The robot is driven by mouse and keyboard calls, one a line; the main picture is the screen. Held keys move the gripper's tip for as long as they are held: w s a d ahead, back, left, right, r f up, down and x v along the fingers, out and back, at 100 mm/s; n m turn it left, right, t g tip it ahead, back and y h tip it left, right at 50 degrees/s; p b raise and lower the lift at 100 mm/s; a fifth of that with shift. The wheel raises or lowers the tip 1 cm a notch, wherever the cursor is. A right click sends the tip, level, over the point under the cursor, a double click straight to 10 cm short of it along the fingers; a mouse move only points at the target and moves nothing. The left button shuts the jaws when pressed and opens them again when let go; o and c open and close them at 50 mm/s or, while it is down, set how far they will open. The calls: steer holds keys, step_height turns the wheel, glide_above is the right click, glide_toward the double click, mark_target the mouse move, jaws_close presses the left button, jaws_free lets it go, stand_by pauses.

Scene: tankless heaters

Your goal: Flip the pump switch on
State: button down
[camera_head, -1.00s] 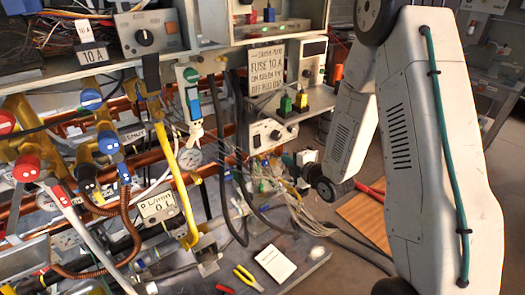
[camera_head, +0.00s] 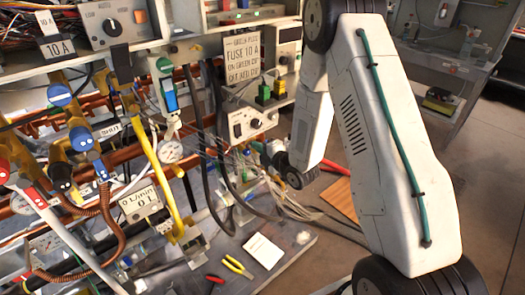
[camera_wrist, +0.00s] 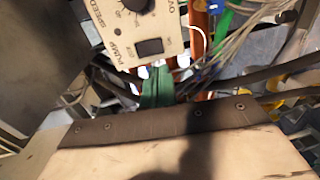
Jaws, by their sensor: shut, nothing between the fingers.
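I cannot tell which way the rocker is set. My gripper (camera_wrist: 157,84) shows as green fingertips, shut and empty, just below the box in the picture; I cannot tell whether they touch it.
Loose cables (camera_wrist: 275,45) and blue connectors (camera_wrist: 217,6) crowd the wrist view's right. Pliers (camera_head: 237,266) and a white card (camera_head: 263,250) lie on the bench. Floor is open at right.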

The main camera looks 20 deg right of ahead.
mark_target(239, 136)
steer(key=x, duration=0.8)
steer(key=shift+w, duration=0.3)
steer(key=shift+a, duration=0.1)
